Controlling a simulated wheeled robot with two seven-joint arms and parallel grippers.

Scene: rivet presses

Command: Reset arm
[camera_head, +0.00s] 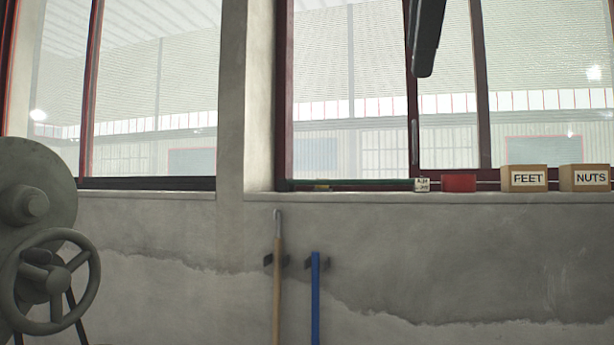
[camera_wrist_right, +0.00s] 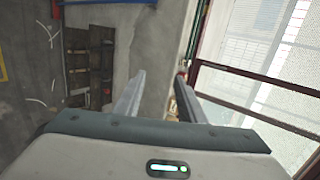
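My right gripper (camera_head: 424,72) shows as a dark finger hanging down from the top edge of the head view, in front of the window. In the right wrist view its two fingers (camera_wrist_right: 158,86) stand apart with nothing held between them. A wall and window frame lie beyond the fingertips. My left arm and left gripper are not in the head view.
A grey machine with a handwheel (camera_head: 53,283) stands at the left. The sill carries a red box (camera_head: 459,183), a FEET box (camera_head: 524,178) and a NUTS box (camera_head: 585,177). A wooden pole (camera_head: 277,285) and blue pole (camera_head: 315,298) stand against the wall.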

